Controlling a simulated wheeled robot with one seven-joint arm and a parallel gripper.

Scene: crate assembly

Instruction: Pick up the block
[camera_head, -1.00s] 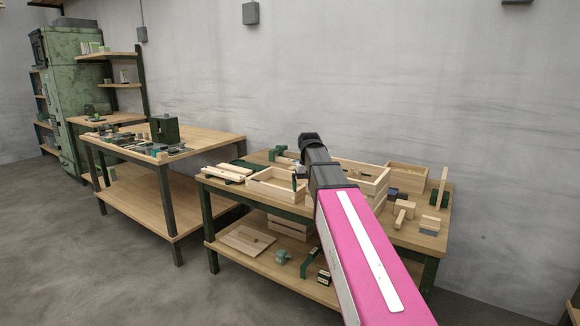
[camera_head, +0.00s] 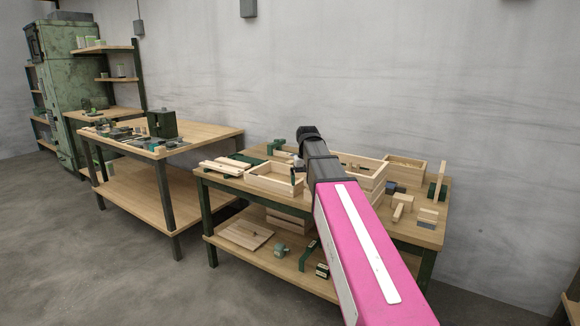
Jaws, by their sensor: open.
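Several wooden blocks lie on the right part of the near workbench (camera_head: 225,184); I cannot tell which one is the task's block. One light wood block (camera_head: 398,208) lies near the front right, and a wooden block with a grey lower part (camera_head: 428,218) stands by the right edge. An upright wooden piece (camera_head: 439,174) stands behind them. My pink arm reaches over the bench from the lower right. My gripper (camera_head: 299,178) is at its far end, over the bench near the open crate, mostly hidden by the black wrist; no held thing shows.
A box with small contents (camera_head: 404,168) is at the back right. Another workbench (camera_head: 205,135) stands to the left. Grey floor in front is clear.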

